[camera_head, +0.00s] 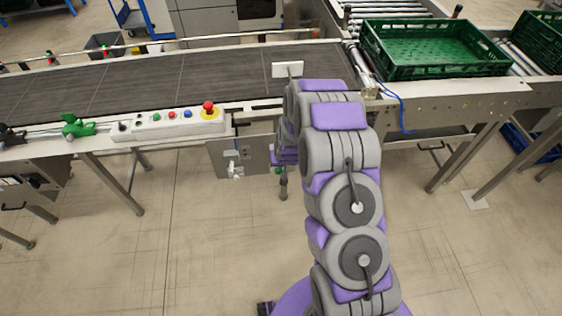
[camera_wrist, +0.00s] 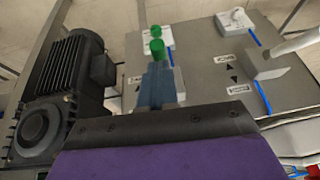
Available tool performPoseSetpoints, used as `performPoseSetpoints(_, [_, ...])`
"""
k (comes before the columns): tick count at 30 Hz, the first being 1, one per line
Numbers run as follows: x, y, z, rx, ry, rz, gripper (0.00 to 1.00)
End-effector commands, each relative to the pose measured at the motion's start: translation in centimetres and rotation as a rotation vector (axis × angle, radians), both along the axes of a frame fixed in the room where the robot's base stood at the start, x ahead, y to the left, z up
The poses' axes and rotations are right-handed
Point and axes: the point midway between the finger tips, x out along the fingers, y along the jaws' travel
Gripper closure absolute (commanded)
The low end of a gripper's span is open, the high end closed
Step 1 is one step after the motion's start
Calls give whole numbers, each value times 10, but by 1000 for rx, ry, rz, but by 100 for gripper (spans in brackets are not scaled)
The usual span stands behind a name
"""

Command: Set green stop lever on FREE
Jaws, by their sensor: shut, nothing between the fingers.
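In the wrist view, a green stop lever (camera_wrist: 157,47) shows as a short green knob with a second green part behind it, in front of a grey metal plate (camera_wrist: 205,65). My gripper (camera_wrist: 157,72) is shut and empty. Its blue-grey fingers lie just below the knob in the picture and cover the lever's lower part. I cannot tell whether they touch it. White labels stand near the lever, too small and partly hidden to read, so its setting is unclear. In the head view, my arm hides most of this spot; a small green spot (camera_head: 279,170) shows beside it.
A white lever (camera_wrist: 265,66) and another white fitting (camera_wrist: 235,20) are on the same plate. A black motor (camera_wrist: 70,80) stands close on the left. A control box (camera_head: 170,122) with a red button and a green clamp (camera_head: 77,127) line the conveyor (camera_head: 190,78). A green crate (camera_head: 435,48) sits right.

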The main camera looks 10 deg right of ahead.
Motion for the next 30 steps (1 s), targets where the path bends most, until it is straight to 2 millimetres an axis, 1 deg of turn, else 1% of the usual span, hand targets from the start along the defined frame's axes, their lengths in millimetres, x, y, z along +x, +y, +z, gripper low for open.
performPoseSetpoints(3, [-5, 1, -5, -5, -74, 1, 100])
performPoseSetpoints(8, [-4, 1, -8, -11, -137, -1, 100])
performPoseSetpoints(20, [-9, 1, -23, -26, -316, 1, 100])
performPoseSetpoints(30, [-10, 1, -36, -27, -315, 0, 100])
